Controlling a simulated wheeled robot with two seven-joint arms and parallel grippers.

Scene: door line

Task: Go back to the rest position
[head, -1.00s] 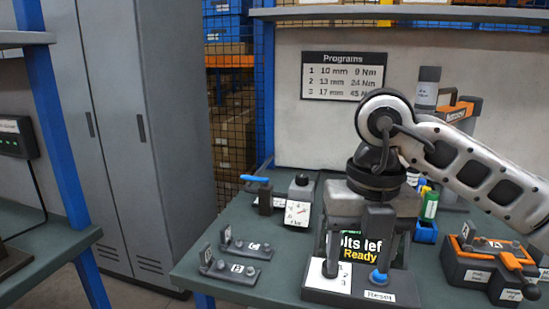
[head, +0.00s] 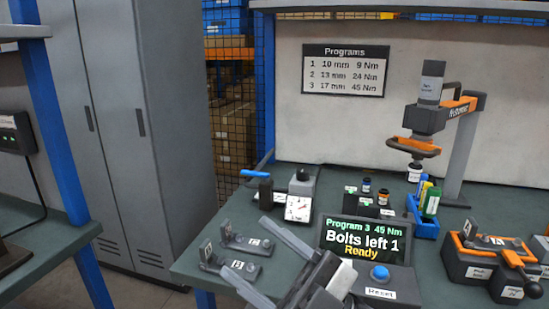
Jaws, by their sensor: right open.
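My right gripper (head: 246,246) is low in the middle of the head view, its two long grey fingers spread apart and pointing up and left. It is open, with nothing seen held between the fingers. The fingers lie in front of the bench's front left part, by the small fixtures marked with labels. The controller (head: 400,284) is just right of the gripper. Its screen (head: 362,240) reads "Program 3 45 Nm, Bolts left 1, Ready". Its blue reset button (head: 379,273) is clear; its left part is hidden behind my gripper. My left gripper is not in view.
A tool in an orange-and-black holder (head: 436,118) hangs from a post at the back right. A clamp fixture (head: 490,262) with orange edges stands at the right. A dial gauge (head: 298,208) and blue bin (head: 424,228) stand behind. Grey lockers (head: 150,130) are at left.

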